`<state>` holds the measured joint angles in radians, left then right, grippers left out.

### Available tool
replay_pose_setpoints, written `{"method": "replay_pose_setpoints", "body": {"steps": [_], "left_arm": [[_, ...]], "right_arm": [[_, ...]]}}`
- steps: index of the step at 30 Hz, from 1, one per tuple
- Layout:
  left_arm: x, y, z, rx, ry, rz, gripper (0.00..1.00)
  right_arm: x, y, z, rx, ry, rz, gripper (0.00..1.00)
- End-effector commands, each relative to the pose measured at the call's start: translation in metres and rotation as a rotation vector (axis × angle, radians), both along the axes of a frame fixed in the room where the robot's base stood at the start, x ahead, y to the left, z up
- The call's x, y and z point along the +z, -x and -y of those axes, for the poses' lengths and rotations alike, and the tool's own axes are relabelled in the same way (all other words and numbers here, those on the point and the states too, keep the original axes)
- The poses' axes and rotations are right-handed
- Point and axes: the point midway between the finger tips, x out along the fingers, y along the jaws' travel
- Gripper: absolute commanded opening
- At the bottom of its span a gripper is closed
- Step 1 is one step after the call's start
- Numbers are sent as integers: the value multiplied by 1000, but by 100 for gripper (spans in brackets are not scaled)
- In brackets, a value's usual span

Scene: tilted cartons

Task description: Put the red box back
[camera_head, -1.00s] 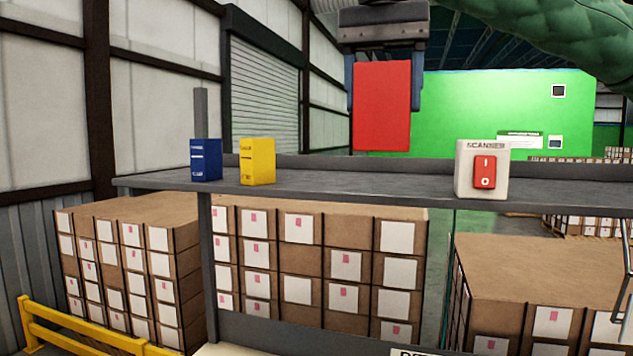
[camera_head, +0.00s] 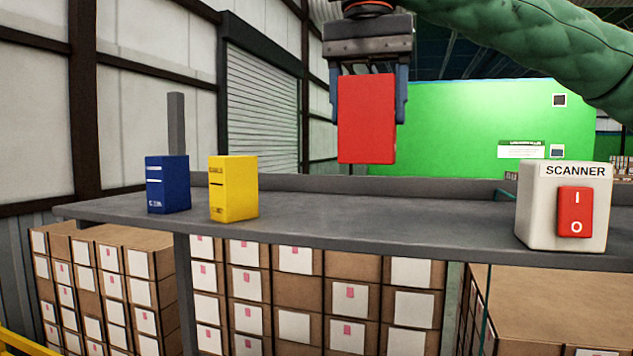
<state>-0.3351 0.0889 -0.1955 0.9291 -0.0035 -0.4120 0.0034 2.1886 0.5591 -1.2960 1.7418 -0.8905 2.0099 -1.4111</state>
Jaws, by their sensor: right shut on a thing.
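The red box (camera_head: 365,120) is upright in the air above the grey shelf (camera_head: 370,217). My right gripper (camera_head: 367,95) comes down from above and is shut on the box, with a finger on its left and right sides. My left gripper does not show.
A blue box (camera_head: 168,184) and a yellow box (camera_head: 233,188) stand on the shelf's left part. A white scanner (camera_head: 535,205) with a red switch stands at the right. The shelf between yellow box and scanner is clear. Stacked cartons (camera_head: 297,290) stand below.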

Motion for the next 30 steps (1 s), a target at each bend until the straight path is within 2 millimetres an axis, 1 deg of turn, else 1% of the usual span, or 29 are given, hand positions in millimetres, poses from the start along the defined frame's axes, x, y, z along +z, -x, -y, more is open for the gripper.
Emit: {"method": "replay_pose_setpoints", "body": {"steps": [1, 4, 5, 6, 7, 8, 15, 18, 21, 25, 28, 30], "left_arm": [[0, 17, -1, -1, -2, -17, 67], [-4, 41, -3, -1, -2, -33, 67], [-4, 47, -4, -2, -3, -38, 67], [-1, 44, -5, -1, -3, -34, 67], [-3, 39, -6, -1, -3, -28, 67], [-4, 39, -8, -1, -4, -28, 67], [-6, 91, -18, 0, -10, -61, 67], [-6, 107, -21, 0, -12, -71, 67], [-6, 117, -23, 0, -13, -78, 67], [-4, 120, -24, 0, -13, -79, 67], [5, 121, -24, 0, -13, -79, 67], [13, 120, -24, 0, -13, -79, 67]], "right_arm": [[-4, -7, -6, 2, 1, -7, 37], [-12, -17, -16, 2, 1, -8, 37], [-15, -20, -19, 2, 1, -8, 37], [-15, -24, -23, 1, 1, -6, 37], [-18, -28, -27, 1, 3, -6, 37], [-21, -31, -30, 0, 4, -5, 37], [-41, -54, -54, 1, 2, -4, 37], [-49, -61, -62, 0, 2, -5, 37], [-54, -66, -66, 0, 1, -3, 37], [-58, -68, -67, -1, 2, -3, 37], [-64, -68, -67, -1, 2, -3, 37], [-72, -68, -66, -1, 2, -4, 37]]}}
